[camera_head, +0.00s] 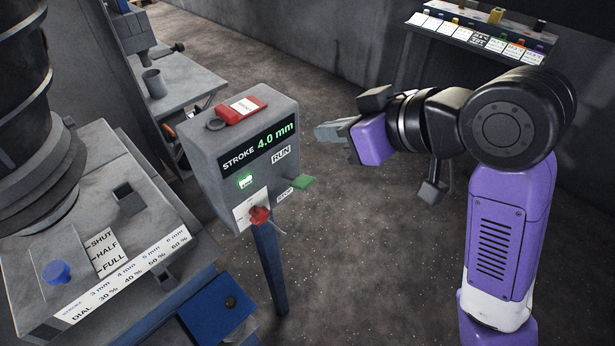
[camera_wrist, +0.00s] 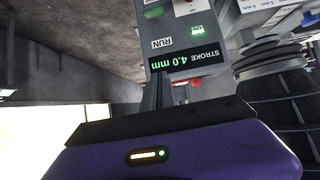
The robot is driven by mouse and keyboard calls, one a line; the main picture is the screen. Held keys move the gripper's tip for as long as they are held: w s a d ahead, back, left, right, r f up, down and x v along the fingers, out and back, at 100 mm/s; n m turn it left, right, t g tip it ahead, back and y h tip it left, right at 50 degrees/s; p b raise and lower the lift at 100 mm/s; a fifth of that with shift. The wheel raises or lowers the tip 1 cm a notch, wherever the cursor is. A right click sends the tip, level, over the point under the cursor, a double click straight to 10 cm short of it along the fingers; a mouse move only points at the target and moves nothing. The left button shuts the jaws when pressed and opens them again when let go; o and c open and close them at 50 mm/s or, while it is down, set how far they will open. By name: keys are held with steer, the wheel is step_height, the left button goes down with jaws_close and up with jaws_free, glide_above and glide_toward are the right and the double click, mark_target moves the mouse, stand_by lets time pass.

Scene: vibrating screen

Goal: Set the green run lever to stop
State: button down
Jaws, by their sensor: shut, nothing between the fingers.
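The grey control box (camera_head: 212,165) stands on a blue post, with a display reading STROKE 4.0 mm. The green lever (camera_head: 302,183) sticks out from the box's right side, between the RUN label (camera_head: 282,154) above and the STOP label (camera_head: 284,196) below. A green ON light (camera_head: 245,181) is lit on the face. My gripper (camera_head: 322,132) is to the right of the box, above the lever and apart from it, shut and empty.
A red tagged item (camera_head: 240,109) lies on top of the box. A red knob (camera_head: 260,215) is on its lower face. A machine with a blue knob (camera_head: 57,272) stands at left. A rack of labelled cards (camera_head: 480,38) is at back right. Floor right of the box is clear.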

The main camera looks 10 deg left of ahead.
steer(key=shift+s+d+f+g+h, duration=0.15)
steer(key=shift+s+d+f+g, duration=0.1)
steer(key=shift+s+f, duration=0.25)
steer(key=shift+s+d+f+g+h, duration=0.15)
steer(key=shift+s+f+g, duration=0.15)
steer(key=shift+f, duration=0.3)
steer(key=p, duration=0.1)
glide_above(309, 182)
steer(key=a, duration=0.1)
steer(key=f, duration=0.6)
steer(key=shift+w, duration=0.25)
steer(key=f, duration=0.2)
steer(key=f+p, duration=0.1)
steer(key=shift+s+d, duration=0.15)
steer(key=shift+d, duration=0.1)
steer(key=shift+s+d+f, duration=0.1)
steer(key=shift+f, duration=0.2)
steer(key=shift+d+f, duration=0.1)
steer(key=shift+f, duration=0.15)
steer(key=shift+f, duration=0.1)
